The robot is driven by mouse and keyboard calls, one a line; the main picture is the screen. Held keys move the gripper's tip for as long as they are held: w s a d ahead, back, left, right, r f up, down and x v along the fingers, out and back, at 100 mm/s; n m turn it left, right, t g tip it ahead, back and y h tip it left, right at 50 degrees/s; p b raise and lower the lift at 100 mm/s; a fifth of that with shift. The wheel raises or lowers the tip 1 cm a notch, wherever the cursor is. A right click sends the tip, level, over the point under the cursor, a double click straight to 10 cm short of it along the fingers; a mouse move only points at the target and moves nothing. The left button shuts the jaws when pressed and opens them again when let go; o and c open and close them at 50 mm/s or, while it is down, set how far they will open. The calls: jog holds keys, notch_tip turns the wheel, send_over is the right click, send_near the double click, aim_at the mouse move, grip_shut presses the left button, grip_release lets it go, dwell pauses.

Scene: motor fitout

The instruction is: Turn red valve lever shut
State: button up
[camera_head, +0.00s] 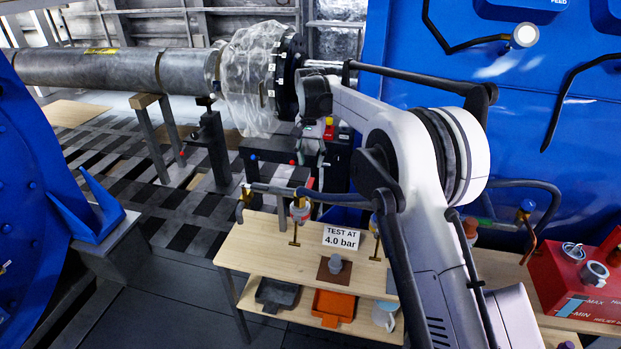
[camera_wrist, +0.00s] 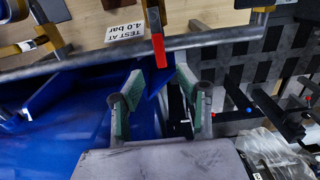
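The red valve lever (camera_wrist: 158,49) shows in the wrist view at the grey pipe (camera_wrist: 215,40), its red end pointing toward my gripper. In the head view a small red part of the lever (camera_head: 310,184) shows above the pipe (camera_head: 270,188), partly hidden. My gripper (camera_wrist: 160,80) is open, with green-padded fingers apart on either side of the line to the lever tip. The red tip lies just beyond the fingertips, and I see no contact. In the head view my gripper (camera_head: 312,158) hangs above the lever.
A wooden bench (camera_head: 262,244) carries a "TEST AT 4.0 bar" sign (camera_head: 341,237) and clamps, with orange (camera_head: 333,305) and dark bins below. A red box (camera_head: 575,290) stands at right. A large flanged pipe (camera_head: 110,68) with plastic wrap (camera_head: 246,85) lies behind. Blue housings flank the bench.

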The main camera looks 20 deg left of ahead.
aim_at(311, 182)
notch_tip(311, 182, down, 8)
jog(key=shift+r+p, duration=0.1)
jog(key=shift+p, duration=0.3)
grip_shut()
